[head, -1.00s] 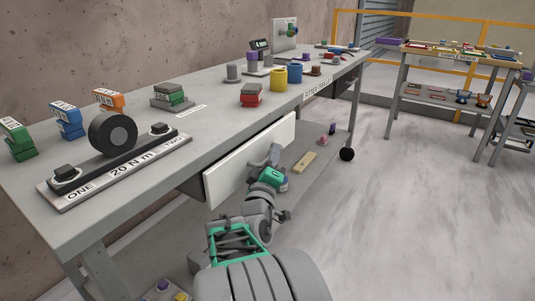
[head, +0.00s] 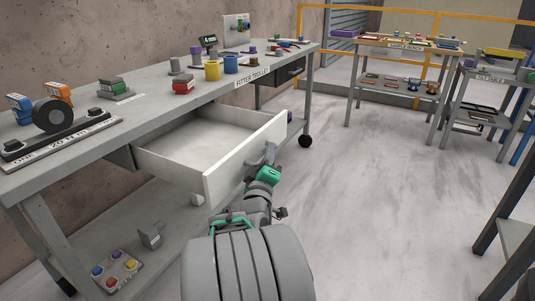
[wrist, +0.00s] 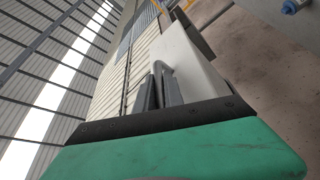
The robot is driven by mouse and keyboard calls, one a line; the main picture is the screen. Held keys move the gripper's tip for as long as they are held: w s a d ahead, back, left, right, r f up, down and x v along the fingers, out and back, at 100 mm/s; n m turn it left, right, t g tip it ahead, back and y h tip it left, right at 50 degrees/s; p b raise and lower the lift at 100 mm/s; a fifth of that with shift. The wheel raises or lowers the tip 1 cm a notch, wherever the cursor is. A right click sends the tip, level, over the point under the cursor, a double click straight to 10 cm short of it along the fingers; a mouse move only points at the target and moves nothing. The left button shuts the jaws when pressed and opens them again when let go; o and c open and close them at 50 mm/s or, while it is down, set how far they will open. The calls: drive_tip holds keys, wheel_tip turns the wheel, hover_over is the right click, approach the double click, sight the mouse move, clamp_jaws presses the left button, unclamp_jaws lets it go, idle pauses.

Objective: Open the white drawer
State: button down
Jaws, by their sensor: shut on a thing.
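The white drawer (head: 262,155) stands well out from under the grey workbench, and its inside is visible and looks empty in the head view. My gripper (head: 268,158) is at the outer face of the drawer front, shut on the drawer's handle. The handle itself is mostly hidden by the fingers in the head view. In the wrist view my gripper's fingers (wrist: 160,90) are close together against the white drawer front (wrist: 185,60).
A button box (head: 117,270) lies on the lower shelf. A second bench (head: 405,45) stands behind.

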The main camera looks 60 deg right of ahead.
drive_tip(key=shift+s+r, duration=0.1)
drive_tip(key=shift+s, duration=0.2)
drive_tip(key=c, duration=1.7)
unclamp_jaws()
drive_tip(key=shift+w, duration=0.1)
drive_tip(key=shift+a+f, duration=0.2)
drive_tip(key=shift+a, duration=0.15)
drive_tip(key=b+v, duration=0.1)
drive_tip(key=v, duration=0.6)
